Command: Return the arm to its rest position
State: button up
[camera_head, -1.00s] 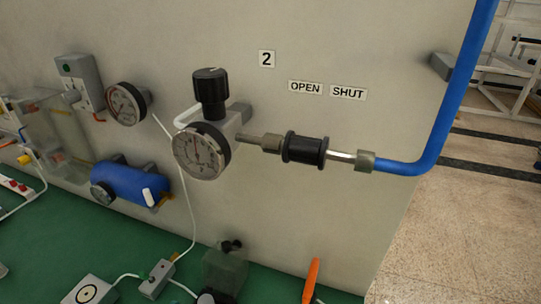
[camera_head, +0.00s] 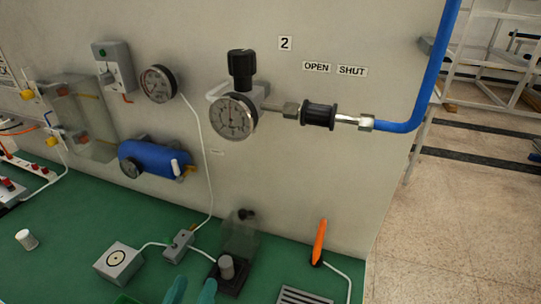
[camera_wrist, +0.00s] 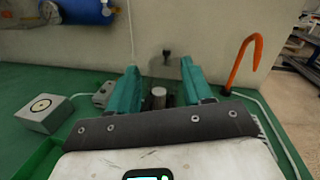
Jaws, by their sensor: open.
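My gripper (camera_wrist: 160,85) shows in the wrist view with its two teal fingers spread apart and nothing between them. Behind the gap, a grey cylindrical knob (camera_wrist: 159,97) stands on the bench, apart from the fingers as far as I can tell. The rest of my arm is out of the head view.
The green bench (camera_head: 75,220) meets an upright panel (camera_head: 300,170) bearing gauges, a black valve knob (camera_head: 241,68) and a blue pipe (camera_head: 432,85). An orange hook-shaped tool (camera_head: 319,242) stands at the right. Cables cross the bench.

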jog(key=w+d+r+n+t+y, duration=0.25)
jog(key=r+n+y, duration=0.35)
jog(key=n, duration=0.5)
jog(key=w+d+r+n+t+y, duration=0.1)
jog(key=w+d+r+n+y, duration=0.25)
jog(key=n+y, duration=0.6)
jog(key=s+d+f+n+g+h, duration=0.1)
jog(key=d+f+n+g+h, duration=0.1)
jog(key=d+f+n, duration=0.3)
jog(key=s+d+f+n+g+h, duration=0.1)
jog(key=d+f+n+g+h, duration=0.1)
jog(key=d+f+n+g, duration=0.3)
jog(key=s+d+f+n+g+h, duration=0.1)
jog(key=d+f+n+g, duration=0.3)
jog(key=d+f, duration=0.4)
jog(key=shift+n+h, duration=0.45)
jog(key=shift+n, duration=0.2)
jog(key=s+d+f+g+h, duration=0.3)
jog(key=s+d+f, duration=0.1)
jog(key=s+d, duration=0.35)
jog(key=s+d+f+g+h, duration=0.35)
jog(key=s+d, duration=0.25)
jog(key=d, duration=0.2)
jog(key=s+d+f+g, duration=0.1)
jog(key=s+f+g, duration=0.2)
jog(key=s+f, duration=0.2)
jog(key=s, duration=0.3)
jog(key=shift+s+m, duration=0.35)
jog(key=shift+m, duration=0.05)
